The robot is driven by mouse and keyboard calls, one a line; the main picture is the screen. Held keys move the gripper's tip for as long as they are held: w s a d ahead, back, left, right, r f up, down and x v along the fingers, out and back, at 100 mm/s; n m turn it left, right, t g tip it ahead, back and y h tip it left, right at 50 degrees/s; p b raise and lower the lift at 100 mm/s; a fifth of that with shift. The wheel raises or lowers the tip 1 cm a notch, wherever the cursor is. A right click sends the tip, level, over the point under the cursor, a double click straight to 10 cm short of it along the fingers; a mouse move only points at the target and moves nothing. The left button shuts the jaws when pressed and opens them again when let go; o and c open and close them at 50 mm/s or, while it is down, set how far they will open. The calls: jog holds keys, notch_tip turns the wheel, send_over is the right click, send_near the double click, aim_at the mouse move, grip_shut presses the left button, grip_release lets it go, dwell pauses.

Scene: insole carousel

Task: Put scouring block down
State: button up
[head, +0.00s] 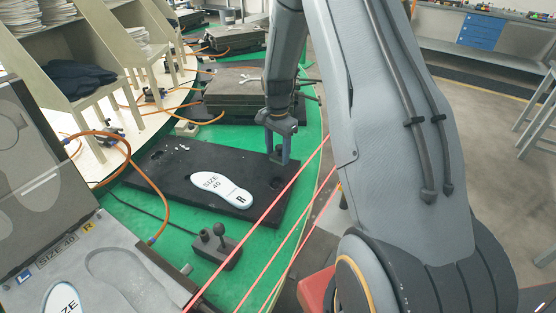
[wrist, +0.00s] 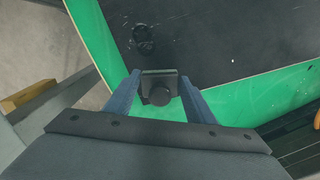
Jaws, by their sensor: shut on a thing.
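My gripper (wrist: 160,92) is shut on the scouring block (wrist: 158,73), a small dark block with a round black knob between the two blue-grey fingers. In the head view my gripper (head: 279,152) hangs at the right end of the black board (head: 160,180); the block is hard to make out there. I cannot tell whether the block touches anything below. A white insole marked SIZE 40 R (head: 221,188) lies on the board.
A black lever box (head: 216,246) stands in front on the green surface (head: 165,235). A grey insole mould (head: 100,275) is at the lower left. Dark cases (head: 235,90) stand behind. Red cords cross the right edge.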

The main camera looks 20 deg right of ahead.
aim_at(278, 156)
jog(key=shift+f+p, duration=0.6)
jog(key=shift+f, duration=1.45)
jog(key=shift+f, duration=0.15)
jog(key=o, duration=1.1)
notch_tip(278, 156, up, 12)
jog(key=b, duration=0.4)
jog(key=s+a+r+n, duration=0.1)
jog(key=s+a+n, duration=0.2)
jog(key=s, duration=0.4)
jog(key=s+a+r+n+t, duration=0.1)
jog(key=s+a+r+n, duration=0.1)
jog(key=s+a+n, duration=0.2)
jog(key=s+a+r+n, duration=0.1)
jog(key=s+a+n, duration=0.3)
jog(key=s, duration=0.8)
jog(key=shift+s+a+r+n, duration=0.15)
jog(key=shift+a+r+n, duration=0.2)
jog(key=shift+n, duration=0.85)
